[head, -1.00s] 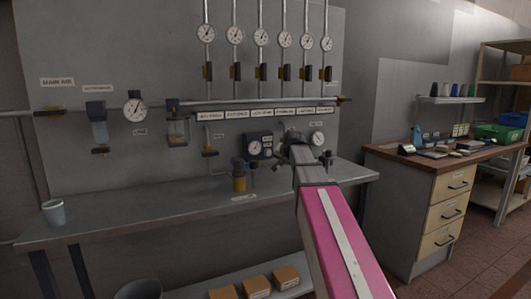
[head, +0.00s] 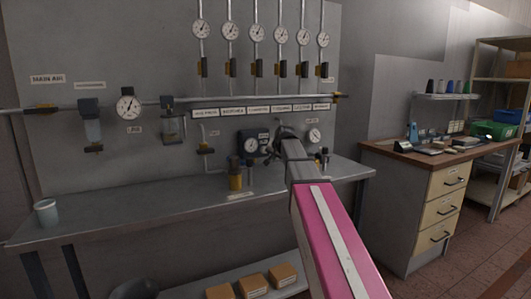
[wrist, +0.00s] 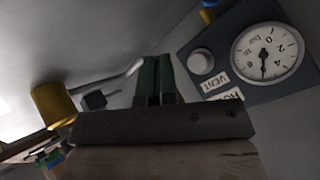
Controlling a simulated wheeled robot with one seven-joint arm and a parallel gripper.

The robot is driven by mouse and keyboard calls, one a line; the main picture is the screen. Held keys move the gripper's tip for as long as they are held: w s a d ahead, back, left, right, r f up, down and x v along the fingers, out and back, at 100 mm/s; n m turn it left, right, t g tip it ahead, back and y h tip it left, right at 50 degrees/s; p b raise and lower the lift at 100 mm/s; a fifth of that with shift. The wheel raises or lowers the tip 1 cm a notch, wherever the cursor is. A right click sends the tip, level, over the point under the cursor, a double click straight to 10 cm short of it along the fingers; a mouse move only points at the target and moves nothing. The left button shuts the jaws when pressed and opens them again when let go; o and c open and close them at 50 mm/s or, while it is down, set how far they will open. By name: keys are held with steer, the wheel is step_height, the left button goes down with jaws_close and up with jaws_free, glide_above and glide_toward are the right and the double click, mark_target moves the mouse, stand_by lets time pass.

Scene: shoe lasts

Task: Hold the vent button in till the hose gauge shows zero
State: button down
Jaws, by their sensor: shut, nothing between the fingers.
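The vent button (wrist: 201,62) is a pale round knob on a dark blue box in the wrist view, with a VENT label beside it. The hose gauge (wrist: 267,52) sits on the same box, its dial turned in the picture. Its needle points down, away from the 0 near the top. The gauge also shows in the head view (head: 250,145). My gripper (wrist: 152,62) has its green fingers together, empty, left of the button and apart from it in the picture. In the head view my own arm hides the fingers and the button.
A yellow-brown fitting (head: 235,178) stands on the bench (head: 120,207) left of the box; a cup (head: 46,212) is at the far left. Another wall gauge (head: 314,135) is right of my wrist. Labelled valves and pipes line the panel above. The left bench top is mostly clear.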

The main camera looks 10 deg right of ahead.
steer(key=shift+w+a, duration=0.3)
steer(key=shift+w, duration=0.6)
steer(key=shift+w+a, duration=0.3)
steer(key=shift+w, duration=0.6)
steer(key=shift+w+a, duration=0.3)
steer(key=shift+w, duration=0.6)
steer(key=shift+w, duration=0.1)
steer(key=shift+w+a, duration=0.1)
steer(key=shift+w, duration=0.2)
steer(key=shift+w+a, duration=0.2)
steer(key=shift+w, duration=0.35)
stand_by(2.2)
steer(key=shift+s, duration=0.1)
stand_by(1.3)
steer(key=shift+s+d, duration=0.3)
steer(key=shift+s, duration=0.55)
